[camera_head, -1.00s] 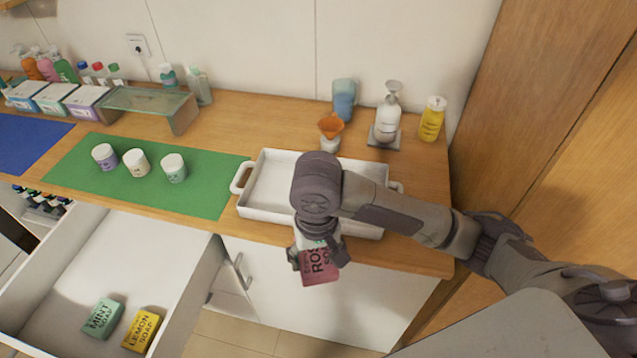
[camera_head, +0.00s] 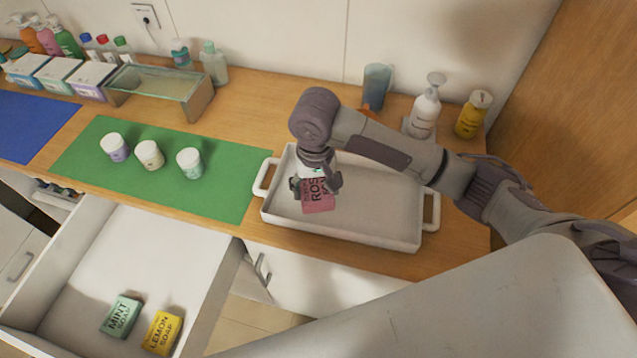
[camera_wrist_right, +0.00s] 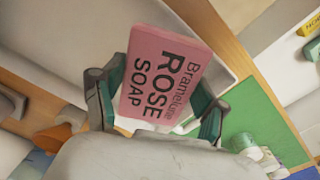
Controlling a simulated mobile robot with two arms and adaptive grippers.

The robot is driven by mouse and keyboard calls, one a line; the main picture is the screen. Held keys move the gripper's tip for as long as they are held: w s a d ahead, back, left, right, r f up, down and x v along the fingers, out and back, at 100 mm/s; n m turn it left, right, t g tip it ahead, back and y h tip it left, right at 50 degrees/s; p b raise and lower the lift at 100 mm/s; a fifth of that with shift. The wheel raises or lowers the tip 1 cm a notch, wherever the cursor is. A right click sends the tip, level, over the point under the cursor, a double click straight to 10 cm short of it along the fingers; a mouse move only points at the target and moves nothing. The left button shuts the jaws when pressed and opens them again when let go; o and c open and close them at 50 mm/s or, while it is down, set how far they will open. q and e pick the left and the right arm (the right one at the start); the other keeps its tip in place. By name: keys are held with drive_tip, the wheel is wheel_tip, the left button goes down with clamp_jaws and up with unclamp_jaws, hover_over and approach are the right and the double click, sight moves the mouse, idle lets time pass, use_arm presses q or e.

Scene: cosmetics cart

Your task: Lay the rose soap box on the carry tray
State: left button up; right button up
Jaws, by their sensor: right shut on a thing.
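The rose soap box (camera_head: 319,198) is pink with dark lettering. My right gripper (camera_head: 317,188) is shut on it and holds it over the left part of the carry tray (camera_head: 385,233). In the right wrist view the rose soap box (camera_wrist_right: 165,80) sits between the two fingers of the right gripper (camera_wrist_right: 155,100), label facing the camera. The tray is white with a handle at each end and looks empty. I cannot tell whether the box touches the tray floor. My left gripper is not in view.
An open drawer (camera_head: 150,255) at lower left holds a mint soap box (camera_head: 121,316) and a lemon soap box (camera_head: 162,333). Three jars stand on a green mat (camera_head: 222,186) left of the tray. A pump bottle (camera_head: 425,108) and yellow bottle (camera_head: 473,114) stand behind it.

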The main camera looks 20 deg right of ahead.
drive_tip(key=w+f, duration=0.2)
drive_tip(key=w, duration=0.1)
drive_tip(key=w+d, duration=0.1)
drive_tip(key=w, duration=0.1)
drive_tip(key=shift+f+p, duration=0.3)
drive_tip(key=shift+f, duration=0.1)
drive_tip(key=shift+w+d+f, duration=0.15)
drive_tip(key=shift+f, duration=0.3)
wheel_tip(320, 180, down, 3)
drive_tip(key=shift+f+p, duration=0.1)
drive_tip(key=shift+p, duration=0.5)
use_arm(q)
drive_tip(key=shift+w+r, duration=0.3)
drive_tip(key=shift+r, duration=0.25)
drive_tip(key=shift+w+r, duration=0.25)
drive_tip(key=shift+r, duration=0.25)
use_arm(e)
drive_tip(key=shift+f, duration=0.2)
drive_tip(key=o, duration=1.2)
wheel_tip(320, 180, up, 12)
drive_tip(key=b, duration=0.2)
drive_tip(key=shift+r+b, duration=0.1)
drive_tip(key=shift+b, duration=0.3)
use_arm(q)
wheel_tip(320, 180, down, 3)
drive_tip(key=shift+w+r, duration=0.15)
